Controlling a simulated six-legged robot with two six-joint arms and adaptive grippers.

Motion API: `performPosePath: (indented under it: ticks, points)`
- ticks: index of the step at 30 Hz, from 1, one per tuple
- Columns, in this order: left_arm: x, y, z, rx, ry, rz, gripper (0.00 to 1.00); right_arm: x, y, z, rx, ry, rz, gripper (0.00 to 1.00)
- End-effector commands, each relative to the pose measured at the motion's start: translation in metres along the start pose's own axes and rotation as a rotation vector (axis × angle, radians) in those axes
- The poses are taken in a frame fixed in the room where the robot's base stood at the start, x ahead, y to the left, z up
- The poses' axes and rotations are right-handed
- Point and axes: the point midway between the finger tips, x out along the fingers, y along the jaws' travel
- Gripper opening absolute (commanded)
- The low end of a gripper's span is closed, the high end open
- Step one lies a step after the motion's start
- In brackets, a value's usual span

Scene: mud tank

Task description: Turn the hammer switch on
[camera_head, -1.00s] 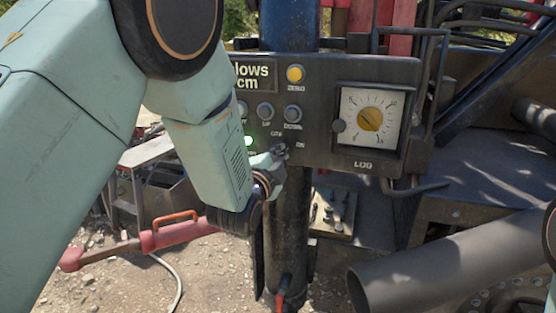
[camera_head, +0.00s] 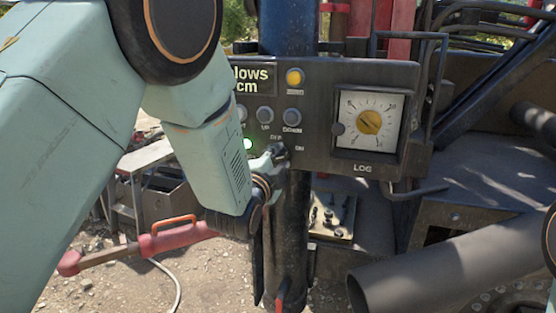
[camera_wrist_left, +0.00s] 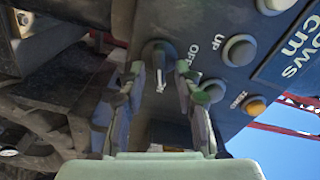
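In the head view the switch (camera_head: 281,150) sits low on the panel, between the OFF and ON labels, partly hidden by my gripper. My left gripper (camera_wrist_left: 161,85) is open in the wrist view, with one finger on each side of the switch and visible gaps to it. In the head view my left gripper (camera_head: 268,159) is at the panel's lower edge. My right gripper is out of view.
A green lamp (camera_head: 248,143) glows left of the switch. The UP button (camera_head: 265,114), DOWN button (camera_head: 292,116), yellow button (camera_head: 294,76) and LOG dial (camera_head: 370,120) are on the same panel. A dark post (camera_head: 287,220) stands below it, and a large pipe (camera_head: 440,265) lies lower right.

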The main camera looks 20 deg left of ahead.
Motion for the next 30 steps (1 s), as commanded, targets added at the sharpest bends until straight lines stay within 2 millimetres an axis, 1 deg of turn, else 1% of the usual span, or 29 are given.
performPosePath:
  ticks: [8, 11, 21, 25, 30]
  points:
    - [-0.001, 0.0, 0.0, -0.001, -0.001, 0.001, 0.34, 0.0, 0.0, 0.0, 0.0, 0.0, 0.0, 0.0]
    - [-0.007, 0.001, 0.0, 0.0, -0.001, 0.002, 0.34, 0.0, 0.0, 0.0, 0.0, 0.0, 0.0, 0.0]
    - [-0.055, 0.001, 0.0, 0.002, 0.0, 0.003, 0.34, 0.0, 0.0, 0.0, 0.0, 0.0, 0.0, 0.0]
    - [-0.068, 0.0, 0.0, 0.0, 0.0, 0.001, 0.34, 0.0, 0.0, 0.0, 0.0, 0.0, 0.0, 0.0]
    - [-0.075, 0.0, 0.0, 0.0, 0.0, 0.0, 0.34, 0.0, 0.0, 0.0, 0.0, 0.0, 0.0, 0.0]
